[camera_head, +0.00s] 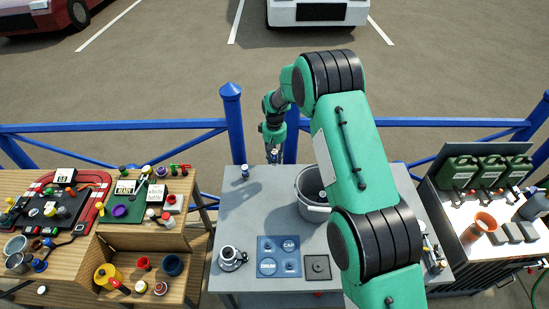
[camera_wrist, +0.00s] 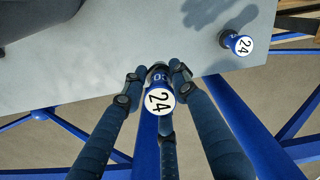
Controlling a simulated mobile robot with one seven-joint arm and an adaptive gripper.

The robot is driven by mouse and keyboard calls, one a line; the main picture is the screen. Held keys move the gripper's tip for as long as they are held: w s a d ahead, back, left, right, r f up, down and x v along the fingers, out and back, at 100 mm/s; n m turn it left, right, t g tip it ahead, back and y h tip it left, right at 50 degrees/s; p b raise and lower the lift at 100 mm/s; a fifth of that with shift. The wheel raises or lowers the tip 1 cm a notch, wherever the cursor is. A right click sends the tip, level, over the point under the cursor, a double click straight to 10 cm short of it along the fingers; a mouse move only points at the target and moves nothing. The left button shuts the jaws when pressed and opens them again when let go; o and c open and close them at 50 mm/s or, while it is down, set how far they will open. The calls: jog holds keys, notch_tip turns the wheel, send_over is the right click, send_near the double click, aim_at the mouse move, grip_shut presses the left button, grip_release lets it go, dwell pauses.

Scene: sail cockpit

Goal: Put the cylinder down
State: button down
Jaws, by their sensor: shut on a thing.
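A blue and white cylinder (camera_wrist: 159,101) with a round white end marked 24 is between the fingers of my gripper (camera_wrist: 155,80) in the wrist view. The gripper is shut on it. In the head view my gripper (camera_head: 273,153) is at the far edge of the grey table (camera_head: 235,210), and the held cylinder is too small there to make out clearly. In the wrist view the table edge runs just behind the cylinder; I cannot tell its height above the top. A second, similar cylinder marked 24 (camera_wrist: 238,43) stands upright on the table; it also shows in the head view (camera_head: 245,171).
A grey bucket (camera_head: 311,213) stands right of the clear far-left table area. Nearer are a blue labelled board (camera_head: 279,270), a dark square plate (camera_head: 317,267) and a metal cup (camera_head: 229,256). A blue railing (camera_head: 232,110) runs close behind the table.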

jog(key=shift+r, duration=0.1)
notch_tip(320, 180, up, 12)
jog(key=shift+f, duration=0.2)
jog(key=shift+s+d+n, duration=0.45)
jog(key=shift+d+n, duration=0.15)
jog(key=shift+d, duration=0.05)
jog(key=s+d+n+b, duration=0.2)
jog(key=s+d+n, duration=1.2)
jog(key=s+n, duration=0.25)
notch_tip(320, 180, down, 11)
jog(key=shift+w+d, duration=0.15)
jog(key=shift+w, duration=0.15)
jog(key=shift+f, duration=0.2)
jog(key=shift+f, duration=3)
